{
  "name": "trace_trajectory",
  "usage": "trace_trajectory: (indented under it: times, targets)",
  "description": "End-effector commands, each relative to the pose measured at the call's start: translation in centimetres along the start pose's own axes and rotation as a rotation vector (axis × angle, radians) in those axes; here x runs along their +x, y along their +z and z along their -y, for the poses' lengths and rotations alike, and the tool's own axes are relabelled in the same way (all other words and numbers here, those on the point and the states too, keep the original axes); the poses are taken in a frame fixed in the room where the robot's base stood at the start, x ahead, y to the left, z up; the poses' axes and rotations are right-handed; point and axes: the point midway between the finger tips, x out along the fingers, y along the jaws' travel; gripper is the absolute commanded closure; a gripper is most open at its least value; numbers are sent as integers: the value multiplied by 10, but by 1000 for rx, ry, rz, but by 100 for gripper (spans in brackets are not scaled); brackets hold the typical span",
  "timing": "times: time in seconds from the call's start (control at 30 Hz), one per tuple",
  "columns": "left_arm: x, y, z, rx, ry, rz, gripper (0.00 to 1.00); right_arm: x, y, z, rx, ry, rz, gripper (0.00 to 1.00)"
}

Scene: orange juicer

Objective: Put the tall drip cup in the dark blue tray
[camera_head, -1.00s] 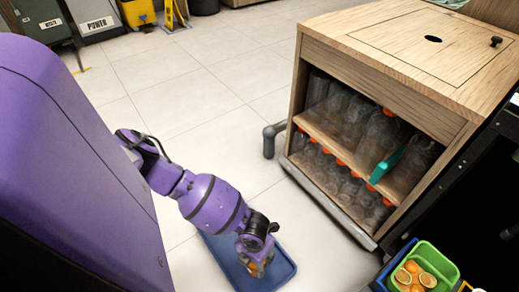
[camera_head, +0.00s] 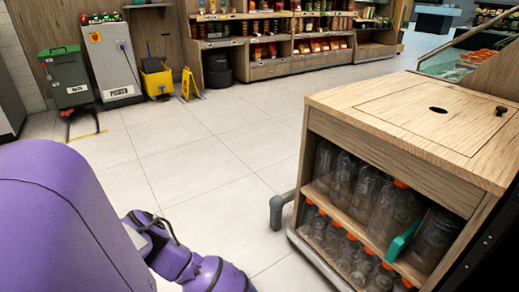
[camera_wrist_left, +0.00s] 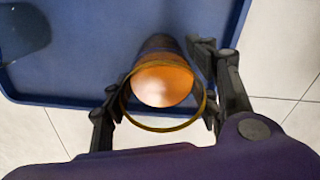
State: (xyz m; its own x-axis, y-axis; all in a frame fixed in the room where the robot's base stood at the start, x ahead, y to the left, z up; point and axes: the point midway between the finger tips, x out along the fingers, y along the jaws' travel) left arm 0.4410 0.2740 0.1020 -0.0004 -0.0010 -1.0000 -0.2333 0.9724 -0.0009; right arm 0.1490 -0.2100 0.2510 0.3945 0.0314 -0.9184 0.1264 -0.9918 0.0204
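The tall drip cup (camera_wrist_left: 163,84), with an orange inside and a thin yellow rim, shows in the left wrist view. My left gripper (camera_wrist_left: 160,100) has a dark finger against each side of it and appears closed on it. The dark blue tray (camera_wrist_left: 70,78) lies behind the cup, and the cup overlaps the tray's near edge in this view. I cannot tell whether the cup touches the tray. The tray and my left gripper are outside the head view, where only part of my purple left arm shows. My right gripper is not in view.
A wooden cabinet (camera_head: 400,120) with shelves of clear bottles (camera_head: 365,205) stands at the right. A grey pipe-like foot (camera_head: 277,210) sticks out at its left. Tiled floor is open in the middle. Shelves, a yellow mop bucket (camera_head: 157,78) and a yellow floor sign (camera_head: 190,85) stand far back.

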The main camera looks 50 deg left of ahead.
Motion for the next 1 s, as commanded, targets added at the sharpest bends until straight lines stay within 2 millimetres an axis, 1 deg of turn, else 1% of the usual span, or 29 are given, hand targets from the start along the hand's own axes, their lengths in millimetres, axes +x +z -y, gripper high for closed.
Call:
trace_trajectory:
  times: [0.07,0.33,0.47,0.57,0.8,0.9,1.0]
  targets:
    - [0,0,0,0,0,0,32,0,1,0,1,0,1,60]
    - [-1,0,0,0,0,0,32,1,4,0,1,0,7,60]
    - [-8,0,0,0,-1,1,32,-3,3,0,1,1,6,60]
    - [-24,1,0,1,-1,3,32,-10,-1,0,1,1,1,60]
    - [-79,1,0,1,-1,4,32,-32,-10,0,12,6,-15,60]
    - [-98,1,0,2,-1,5,32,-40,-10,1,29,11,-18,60]
    - [-112,1,0,1,-1,3,32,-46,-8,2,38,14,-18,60]
